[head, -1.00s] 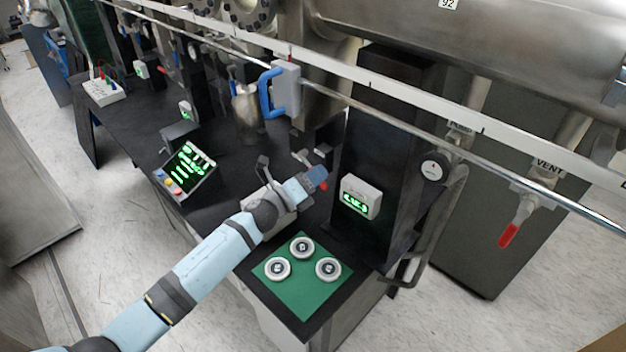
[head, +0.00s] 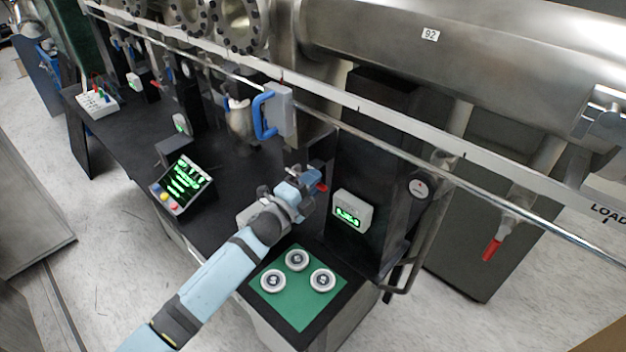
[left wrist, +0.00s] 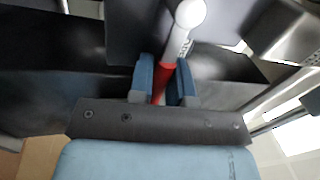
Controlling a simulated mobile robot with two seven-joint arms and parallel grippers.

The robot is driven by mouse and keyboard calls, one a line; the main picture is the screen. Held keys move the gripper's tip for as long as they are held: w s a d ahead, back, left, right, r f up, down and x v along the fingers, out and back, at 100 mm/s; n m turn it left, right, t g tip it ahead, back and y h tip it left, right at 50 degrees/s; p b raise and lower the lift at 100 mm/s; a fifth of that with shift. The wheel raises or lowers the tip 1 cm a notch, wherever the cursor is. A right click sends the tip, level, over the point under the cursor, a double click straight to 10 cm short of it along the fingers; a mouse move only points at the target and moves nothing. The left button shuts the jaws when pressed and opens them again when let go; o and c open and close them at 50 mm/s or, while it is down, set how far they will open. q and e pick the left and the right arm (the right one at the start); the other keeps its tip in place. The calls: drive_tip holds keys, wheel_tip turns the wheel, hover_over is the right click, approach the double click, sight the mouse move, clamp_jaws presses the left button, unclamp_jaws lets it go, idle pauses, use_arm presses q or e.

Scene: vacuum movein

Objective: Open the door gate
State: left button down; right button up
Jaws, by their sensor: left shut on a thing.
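My left gripper (head: 309,184) reaches in over the black bench, beside the dark column. In the left wrist view its two blue fingers (left wrist: 165,84) are shut on a red lever handle (left wrist: 161,78). A pale metal shaft with a round white end (left wrist: 189,14) runs on beyond the red grip. In the head view only the red tip of the handle (head: 322,187) shows past the fingers. No label for the door gate can be read at this lever, and its mounting is mostly hidden. My right gripper is not in view.
A green-lit readout box (head: 352,210) is on the column close right of the gripper. A green mat (head: 302,309) with three round metal parts lies below. A blue handle (head: 262,115) on a grey carriage and a long rail (head: 400,160) are above. A tilted control panel (head: 183,184) stands left.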

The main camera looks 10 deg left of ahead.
use_arm(q)
drive_tip(key=shift+w+r, duration=0.15)
drive_tip(key=shift+r, duration=0.45)
drive_tip(key=c, duration=1.1)
unclamp_jaws()
drive_tip(key=shift+f, duration=0.1)
drive_tip(key=shift+f, duration=0.1)
drive_tip(key=shift+s+a+f, duration=0.1)
drive_tip(key=shift+s, duration=0.15)
drive_tip(key=b+v, duration=0.2)
drive_tip(key=v, duration=1.1)
drive_tip(key=shift+s+a+b, duration=0.15)
drive_tip(key=shift+s+b, duration=0.05)
drive_tip(key=shift+b, duration=0.2)
